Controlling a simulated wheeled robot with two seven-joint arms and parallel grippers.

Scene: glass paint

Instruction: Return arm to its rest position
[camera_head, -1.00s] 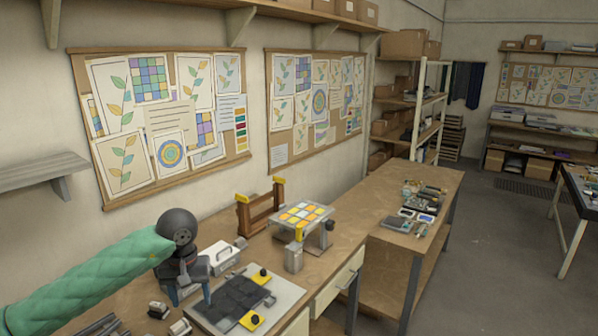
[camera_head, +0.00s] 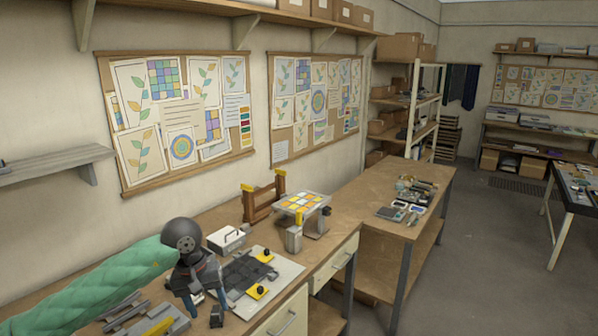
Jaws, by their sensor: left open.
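My left arm (camera_head: 100,285), in a green quilted sleeve, comes in from the lower left. Its left gripper (camera_head: 204,312) points down over the workbench, at the left edge of a pale board with dark panels (camera_head: 285,275). Its jaws are apart with nothing seen between them. Whether the fingertips touch the bench cannot be told. My right arm and gripper are not in view.
A white box (camera_head: 226,239), a wooden rack (camera_head: 262,200) and a stand with a coloured tile panel (camera_head: 302,203) are behind and right of the gripper. A grey tray with a yellow strip (camera_head: 150,325) lies at lower left. Bare bench shows near the rack.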

